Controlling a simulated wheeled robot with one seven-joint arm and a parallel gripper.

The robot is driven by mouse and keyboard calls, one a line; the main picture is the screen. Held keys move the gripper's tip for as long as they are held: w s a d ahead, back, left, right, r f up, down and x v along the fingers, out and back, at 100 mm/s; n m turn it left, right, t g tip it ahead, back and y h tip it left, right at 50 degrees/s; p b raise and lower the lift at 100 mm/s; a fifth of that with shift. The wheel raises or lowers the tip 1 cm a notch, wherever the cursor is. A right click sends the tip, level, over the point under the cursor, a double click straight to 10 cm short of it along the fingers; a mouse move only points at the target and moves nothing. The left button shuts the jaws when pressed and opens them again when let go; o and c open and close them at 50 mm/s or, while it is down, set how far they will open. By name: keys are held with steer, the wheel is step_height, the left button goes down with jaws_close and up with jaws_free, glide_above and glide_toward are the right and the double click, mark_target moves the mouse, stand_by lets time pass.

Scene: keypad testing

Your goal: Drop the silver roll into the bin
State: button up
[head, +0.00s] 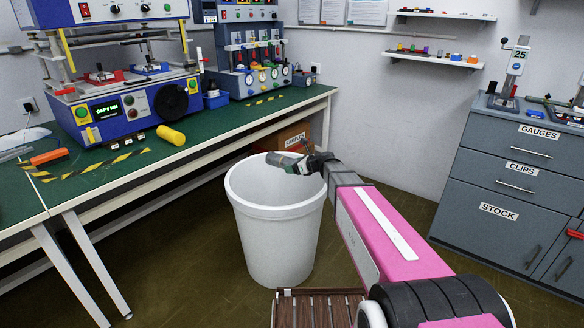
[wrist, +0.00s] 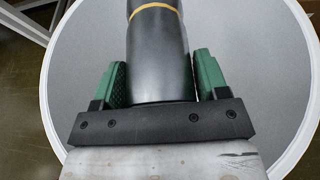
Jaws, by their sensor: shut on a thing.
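My gripper (head: 288,161) is over the mouth of the white bin (head: 277,243) in the head view. In the wrist view its green-padded fingers (wrist: 160,80) are shut on the silver roll (wrist: 158,55), a dark grey cylinder with a tan band, one finger on each side. The bin's round white rim (wrist: 47,90) surrounds the gripper and roll in the wrist view. The roll's lower end and the bin's floor are hard to make out. In the head view the roll shows only as a small grey shape at my fingertips.
A green-topped bench (head: 110,172) runs along the left behind the bin, with a yellow roll (head: 171,135), an orange roll (head: 49,156) and a grey roll (head: 14,153) on it. A grey drawer cabinet (head: 510,185) stands at the right. An orange box (head: 292,136) sits behind the bin.

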steer(key=shift+w+a+f, duration=0.3)
steer(key=shift+a+f, duration=0.05)
steer(key=shift+a, duration=0.15)
steer(key=shift+f, duration=2.85)
steer(key=o, duration=1)
steer(key=v, duration=1.1)
